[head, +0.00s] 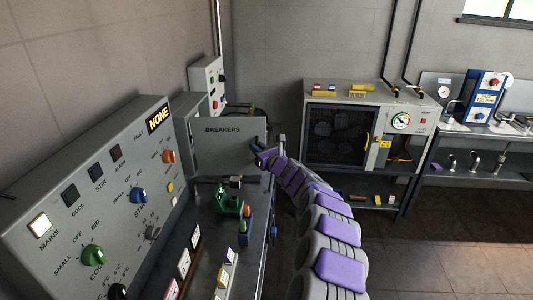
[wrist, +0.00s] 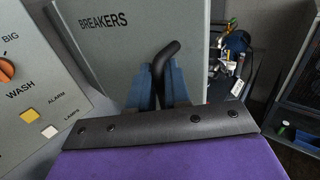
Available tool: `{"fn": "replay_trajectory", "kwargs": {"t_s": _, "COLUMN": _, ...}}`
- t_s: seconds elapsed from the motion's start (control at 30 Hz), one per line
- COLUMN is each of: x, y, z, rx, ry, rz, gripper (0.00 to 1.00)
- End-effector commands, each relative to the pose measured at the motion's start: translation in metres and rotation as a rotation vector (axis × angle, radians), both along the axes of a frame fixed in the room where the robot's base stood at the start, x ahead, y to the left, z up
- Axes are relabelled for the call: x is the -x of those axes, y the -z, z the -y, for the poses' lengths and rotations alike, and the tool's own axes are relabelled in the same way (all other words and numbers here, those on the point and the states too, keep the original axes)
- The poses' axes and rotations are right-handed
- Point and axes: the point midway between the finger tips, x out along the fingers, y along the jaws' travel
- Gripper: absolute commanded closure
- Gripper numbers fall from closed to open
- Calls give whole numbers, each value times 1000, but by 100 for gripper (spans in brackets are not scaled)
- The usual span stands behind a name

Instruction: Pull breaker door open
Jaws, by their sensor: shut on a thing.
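The breaker door (head: 228,150) is a grey panel lettered BREAKERS, upright at the back of the left bench in the head view. It fills the upper middle of the wrist view (wrist: 115,55). A black bent handle (wrist: 168,52) stands out near its right edge. My gripper (head: 262,155) is at that right edge. In the wrist view its blue fingers (wrist: 162,85) are shut on the handle, one on each side. I cannot tell how far the door stands from its box, and the box's inside is hidden.
A sloped control panel (head: 110,190) with knobs stands close left of the door. A green item (head: 230,203) and small parts lie on the bench below. A grey cabinet (head: 340,95) stands at the back right. The floor (head: 440,240) to the right is clear.

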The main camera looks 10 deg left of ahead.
Motion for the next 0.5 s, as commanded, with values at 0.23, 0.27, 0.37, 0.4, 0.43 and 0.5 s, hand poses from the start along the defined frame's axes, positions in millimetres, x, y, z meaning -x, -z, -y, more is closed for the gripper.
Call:
{"fn": "replay_trajectory", "kwargs": {"t_s": 0.23, "x": -1, "y": -1, "z": -11, "rx": 2, "ry": -1, "rz": 4, "gripper": 100}}
{"fn": "replay_trajectory", "kwargs": {"t_s": 0.27, "x": -1, "y": -1, "z": -11, "rx": 1, "ry": 0, "rz": 3, "gripper": 100}}
{"fn": "replay_trajectory", "kwargs": {"t_s": 0.37, "x": -1, "y": -1, "z": -11, "rx": 1, "ry": 0, "rz": 3, "gripper": 100}}
{"fn": "replay_trajectory", "kwargs": {"t_s": 0.4, "x": -1, "y": -2, "z": -11, "rx": 1, "ry": 0, "rz": 3, "gripper": 100}}
{"fn": "replay_trajectory", "kwargs": {"t_s": 0.43, "x": -1, "y": -1, "z": -11, "rx": 1, "ry": 0, "rz": 3, "gripper": 100}}
{"fn": "replay_trajectory", "kwargs": {"t_s": 0.5, "x": -1, "y": -2, "z": -11, "rx": 1, "ry": -1, "rz": 3, "gripper": 100}}
